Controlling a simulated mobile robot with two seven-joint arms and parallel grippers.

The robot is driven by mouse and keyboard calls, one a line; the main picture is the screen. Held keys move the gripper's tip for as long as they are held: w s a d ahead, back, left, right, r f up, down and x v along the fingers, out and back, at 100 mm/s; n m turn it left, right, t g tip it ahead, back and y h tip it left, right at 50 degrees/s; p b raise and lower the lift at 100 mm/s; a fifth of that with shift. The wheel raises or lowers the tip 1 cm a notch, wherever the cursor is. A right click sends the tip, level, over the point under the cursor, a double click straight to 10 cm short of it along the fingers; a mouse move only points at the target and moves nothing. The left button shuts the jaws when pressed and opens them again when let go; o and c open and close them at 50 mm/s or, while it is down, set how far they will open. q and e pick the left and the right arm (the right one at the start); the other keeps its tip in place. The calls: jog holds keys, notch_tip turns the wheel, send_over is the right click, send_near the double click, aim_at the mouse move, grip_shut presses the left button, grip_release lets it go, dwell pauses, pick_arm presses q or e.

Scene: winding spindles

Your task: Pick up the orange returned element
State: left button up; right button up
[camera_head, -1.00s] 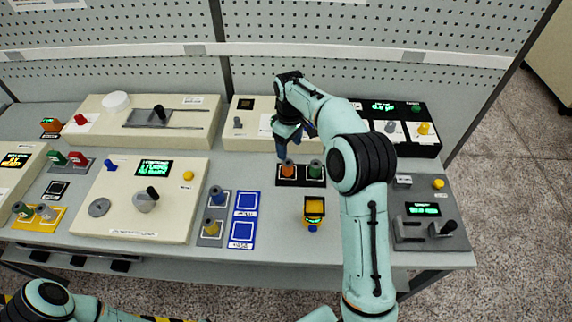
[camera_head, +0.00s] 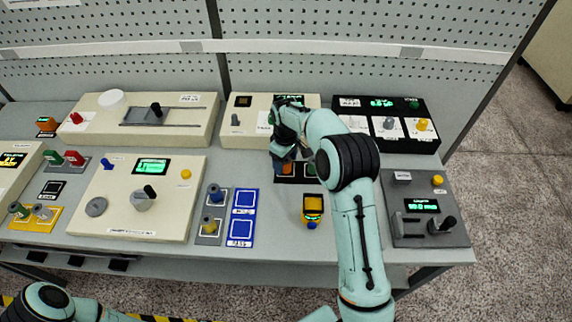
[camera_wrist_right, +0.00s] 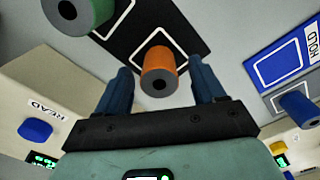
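The orange element (camera_wrist_right: 158,72) is a cylinder with a dark hole in its end, standing on a white-outlined square of a black tray in the right wrist view. It also shows in the head view (camera_head: 287,169), partly covered by my gripper. My right gripper (camera_wrist_right: 160,85) is open, with one blue finger on each side of the orange element and visible gaps between. In the head view the right gripper (camera_head: 283,155) is just above the black tray. My left arm shows at the lower left corner of the head view; its gripper is out of view.
A green cylinder (camera_wrist_right: 80,12) stands beside the orange one on the black tray (camera_wrist_right: 190,22). A blue panel (camera_wrist_right: 288,60) marked HOLD and a blue cylinder (camera_wrist_right: 297,106) lie to the right in the wrist view. A yellow device (camera_head: 312,208) stands in front of the tray.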

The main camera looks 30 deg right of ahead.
jog(key=c, duration=1)
jog(key=shift+r, duration=0.15)
